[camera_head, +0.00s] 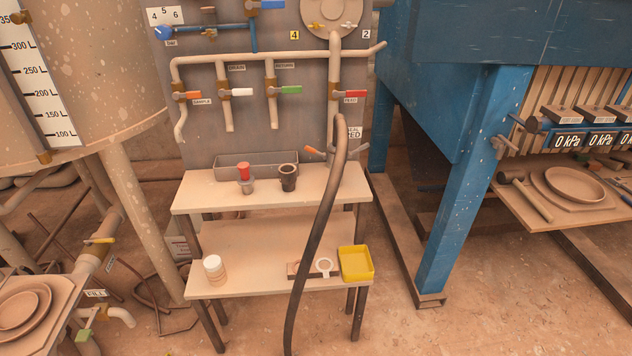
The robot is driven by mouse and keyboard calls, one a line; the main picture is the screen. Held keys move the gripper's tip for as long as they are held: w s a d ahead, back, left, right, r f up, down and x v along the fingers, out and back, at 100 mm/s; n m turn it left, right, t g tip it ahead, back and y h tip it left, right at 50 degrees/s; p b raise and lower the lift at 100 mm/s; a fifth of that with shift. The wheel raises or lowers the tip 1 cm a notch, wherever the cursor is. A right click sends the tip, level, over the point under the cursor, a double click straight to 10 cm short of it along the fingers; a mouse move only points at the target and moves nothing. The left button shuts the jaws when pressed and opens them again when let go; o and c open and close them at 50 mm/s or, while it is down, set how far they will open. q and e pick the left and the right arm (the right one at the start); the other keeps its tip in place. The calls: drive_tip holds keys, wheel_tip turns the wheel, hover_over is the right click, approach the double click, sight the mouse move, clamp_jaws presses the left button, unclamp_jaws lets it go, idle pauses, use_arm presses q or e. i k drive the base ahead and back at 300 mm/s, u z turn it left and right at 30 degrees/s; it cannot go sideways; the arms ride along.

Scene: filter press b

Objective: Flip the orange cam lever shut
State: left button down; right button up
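A small orange lever (314,151) sticks out to the left beside the black hose (321,215), just above the upper shelf of the bench. It looks like the orange cam lever, standing out at an angle. The part it joins is small and partly hidden by the hose, which arches up in front of the panel and runs down to the floor. Another orange handle (187,95) is on the valve labelled SAMPLE, further left on the panel. Neither of my grippers shows in this view.
The bench's upper shelf (215,195) holds a grey tray (228,171), a red-topped item (244,172) and a dark cup (288,178). The lower shelf holds a white jar (214,268) and a yellow tray (356,262).

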sight(307, 148)
drive_tip(key=u, duration=0.05)
drive_tip(key=k, duration=0.2)
drive_tip(key=z, duration=0.8)
drive_tip(key=i, duration=1.9)
drive_tip(key=u, duration=0.9)
